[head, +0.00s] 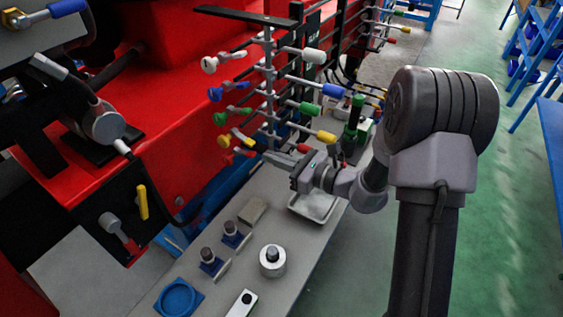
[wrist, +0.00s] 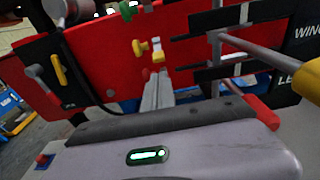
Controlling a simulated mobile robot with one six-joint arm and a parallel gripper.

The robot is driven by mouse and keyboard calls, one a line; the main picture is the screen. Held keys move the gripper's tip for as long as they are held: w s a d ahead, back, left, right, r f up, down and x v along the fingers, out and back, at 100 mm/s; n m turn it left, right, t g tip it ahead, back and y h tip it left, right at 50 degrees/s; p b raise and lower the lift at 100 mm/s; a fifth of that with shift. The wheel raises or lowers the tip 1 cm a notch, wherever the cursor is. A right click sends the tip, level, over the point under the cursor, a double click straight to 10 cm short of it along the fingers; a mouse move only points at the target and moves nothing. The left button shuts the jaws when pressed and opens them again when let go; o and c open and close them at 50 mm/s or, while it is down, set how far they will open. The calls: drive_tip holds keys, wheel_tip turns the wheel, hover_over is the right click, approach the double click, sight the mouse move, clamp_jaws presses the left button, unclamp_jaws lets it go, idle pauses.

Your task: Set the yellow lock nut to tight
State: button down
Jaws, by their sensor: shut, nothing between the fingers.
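The yellow lock nut (head: 224,141) is a small winged knob at the left end of a crossbar on the grey post (head: 268,95). A yellow lever piece (head: 240,134) sits beside it. In the wrist view the yellow lock nut (wrist: 141,49) shows just beyond my fingertips, with a pale piece to its right. My gripper (head: 272,157) is shut and empty, slightly below and right of the nut in the head view. Its fingers also show in the wrist view (wrist: 157,80), pointing toward the nut and apart from it as far as I can tell.
White (head: 209,64), blue (head: 215,94), green (head: 220,118) and red (head: 227,158) knobs stack closely around it. Colour-tipped bars stick out on the right. A red machine (head: 150,155) stands behind. The grey bench (head: 205,288) holds several small fixtures and a tray (head: 318,207).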

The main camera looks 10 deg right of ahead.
sight(245, 139)
drive_tip(key=x, duration=0.4)
drive_tip(key=shift+w+a+b, duration=0.25)
drive_tip(key=shift+a+b, duration=0.05)
drive_tip(key=shift+b, duration=0.1)
